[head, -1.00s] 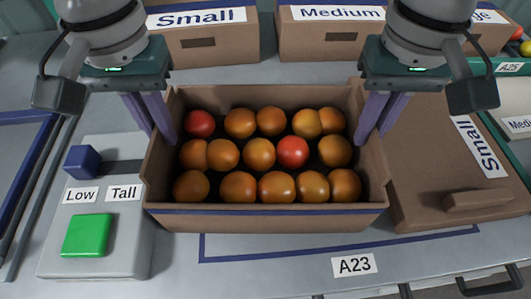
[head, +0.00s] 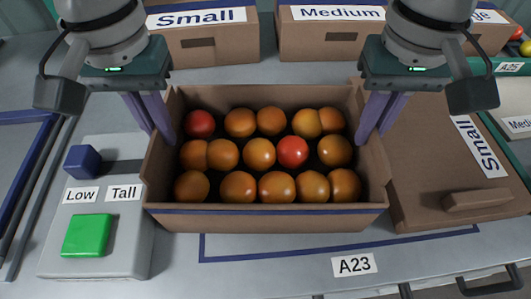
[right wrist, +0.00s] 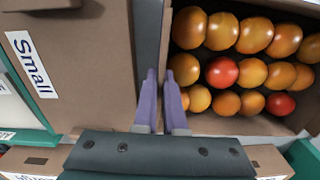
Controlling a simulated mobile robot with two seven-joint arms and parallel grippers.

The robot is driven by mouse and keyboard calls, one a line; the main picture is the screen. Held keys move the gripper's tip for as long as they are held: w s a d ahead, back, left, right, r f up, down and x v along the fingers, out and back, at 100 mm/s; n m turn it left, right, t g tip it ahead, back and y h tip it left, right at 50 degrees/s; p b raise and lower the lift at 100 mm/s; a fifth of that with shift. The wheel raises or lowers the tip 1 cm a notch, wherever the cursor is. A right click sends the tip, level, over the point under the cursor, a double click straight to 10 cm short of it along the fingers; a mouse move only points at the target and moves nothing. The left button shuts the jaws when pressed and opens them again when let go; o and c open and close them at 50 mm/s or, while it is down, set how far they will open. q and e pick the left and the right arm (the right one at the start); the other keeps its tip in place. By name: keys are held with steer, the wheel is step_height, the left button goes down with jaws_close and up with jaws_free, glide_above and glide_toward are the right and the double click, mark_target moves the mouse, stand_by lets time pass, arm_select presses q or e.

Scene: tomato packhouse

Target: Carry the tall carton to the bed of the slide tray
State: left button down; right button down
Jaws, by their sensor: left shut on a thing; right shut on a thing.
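The open brown carton (head: 265,222) with a blue stripe is full of orange and red tomatoes (head: 258,153) and is in the middle of the head view. My left gripper (head: 158,122) is shut on its left side wall, and my right gripper (head: 374,122) is shut on its right side wall. The right wrist view shows the purple fingers (right wrist: 159,90) at the carton wall (right wrist: 168,45). The carton is level, over or on the blue outlined spot labelled A23 (head: 354,265); I cannot tell whether it touches the surface. I cannot make out a slide tray.
A grey box (head: 140,240) with Low and Tall labels, a blue knob (head: 83,162) and a green button (head: 86,236) stands at left. A closed carton labelled Small (head: 430,170) lies close at right. Small (head: 215,45) and Medium (head: 330,40) cartons stand behind.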

arm_select(q)
steer(key=shift+r, duration=0.2)
arm_select(e)
steer(key=shift+r, duration=0.2)
